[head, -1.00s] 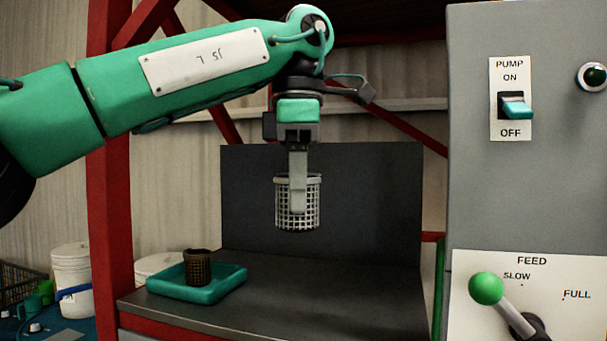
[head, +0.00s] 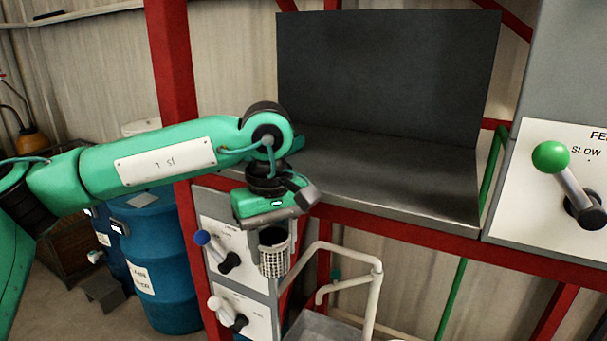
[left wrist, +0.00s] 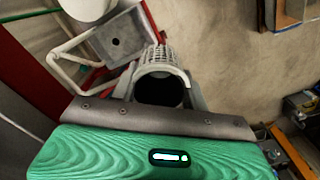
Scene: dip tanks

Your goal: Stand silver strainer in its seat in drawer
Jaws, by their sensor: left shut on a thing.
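The silver strainer (head: 275,259) is a mesh cup with an open top. It hangs roughly upright from my left gripper (head: 270,234), in front of and lower than the counter's edge in the head view. The left gripper is shut on its rim. In the left wrist view the strainer (left wrist: 160,55) sits between the fingers, with its dark opening facing the camera. I cannot make out the drawer or its seat. My right gripper is not in view.
The dark counter (head: 410,195) has a red frame below it. A white bent pipe (head: 372,300) and a grey basin (head: 325,327) are right of the strainer. Lever panels (head: 228,265) stand just left of it; a blue barrel (head: 160,265) is farther left.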

